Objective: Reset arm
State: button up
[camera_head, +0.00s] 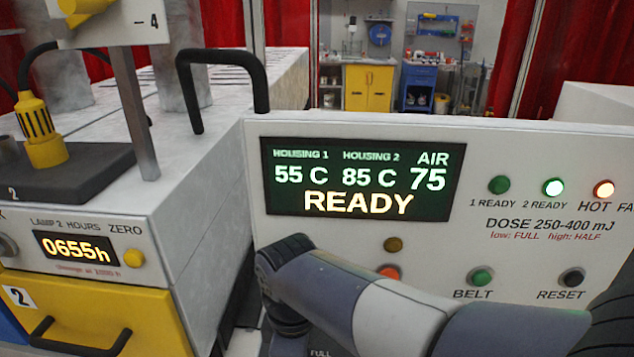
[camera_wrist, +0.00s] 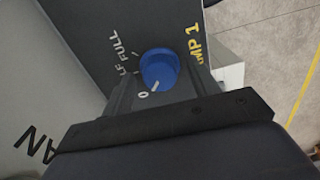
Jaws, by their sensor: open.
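In the wrist view a blue rotary knob (camera_wrist: 158,66) sits on a dark panel (camera_wrist: 95,30). Its white pointer mark faces the printed 0; FULL, a partly covered HALF label and a partly covered LAMP 1 label are printed around it. My gripper (camera_wrist: 162,88) is open in front of the knob, with a dark finger to each side. I cannot tell whether the fingers reach around the knob or touch it. In the head view my arm reaches low across the front of the white control panel (camera_head: 560,145); the gripper itself is hidden there.
The panel's display (camera_head: 363,178) reads READY, 55 C, 85 C, AIR 75. The BELT button (camera_head: 481,278) and RESET button (camera_head: 571,278) lie close to my arm. A black handle (camera_head: 222,88) and a yellow drawer (camera_head: 95,310) are at left.

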jog(key=m+b, duration=0.1)
jog(key=m, duration=0.3)
jog(key=shift+r+m, duration=0.1)
jog(key=shift+m, duration=0.3)
jog(key=m+b, duration=0.1)
jog(key=m, duration=0.2)
jog(key=shift+m, duration=0.4)
jog(key=m+b, duration=0.2)
jog(key=m, duration=0.2)
jog(key=shift+m, duration=0.3)
jog(key=m+b, duration=0.2)
jog(key=m, duration=0.2)
jog(key=shift+r+m, duration=0.3)
jog(key=shift+r, duration=1.3)
